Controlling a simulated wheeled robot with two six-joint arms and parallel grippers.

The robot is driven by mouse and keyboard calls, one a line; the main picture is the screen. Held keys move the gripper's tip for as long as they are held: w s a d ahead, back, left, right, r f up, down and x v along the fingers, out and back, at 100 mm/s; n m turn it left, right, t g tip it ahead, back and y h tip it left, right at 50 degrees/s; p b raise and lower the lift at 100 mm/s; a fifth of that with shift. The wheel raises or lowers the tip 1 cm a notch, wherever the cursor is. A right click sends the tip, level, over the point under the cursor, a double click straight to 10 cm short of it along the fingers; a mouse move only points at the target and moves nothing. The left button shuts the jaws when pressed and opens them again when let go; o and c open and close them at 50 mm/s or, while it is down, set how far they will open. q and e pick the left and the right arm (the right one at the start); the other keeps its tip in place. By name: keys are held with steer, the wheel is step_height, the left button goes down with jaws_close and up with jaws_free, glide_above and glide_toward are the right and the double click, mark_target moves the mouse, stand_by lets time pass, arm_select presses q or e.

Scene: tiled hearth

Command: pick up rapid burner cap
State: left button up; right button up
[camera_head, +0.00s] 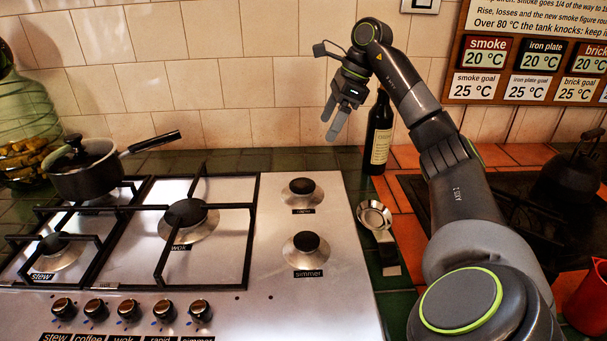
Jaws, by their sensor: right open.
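The rapid burner cap (302,186) is a small dark disc sitting on the upper right burner of the steel hob (225,255). The small label below it is hard to read. My right gripper (330,124) is open and empty. It hangs in the air in front of the tiled wall, above and a little right of the cap in the picture, with its fingers pointing down. It is apart from the cap. My left gripper is not in view.
The simmer burner cap (306,241) sits nearer on the hob. Black grates and the wok burner (187,213) are to the left, with a dark saucepan (88,175) behind. A dark bottle (379,135) stands behind my right arm.

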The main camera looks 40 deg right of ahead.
glide_above(303, 184)
steer(key=s+d, duration=0.1)
steer(key=d, duration=0.1)
steer(key=f, duration=1.1)
steer(key=shift+a, duration=0.2)
steer(key=shift+s+p+x, duration=0.15)
steer(key=shift+p+x, duration=0.05)
steer(key=shift+x, duration=1.1)
steer(key=shift+s+p+x, duration=0.15)
steer(key=shift+x, duration=1.15)
steer(key=shift+d, duration=0.15)
steer(key=c, duration=1.1)
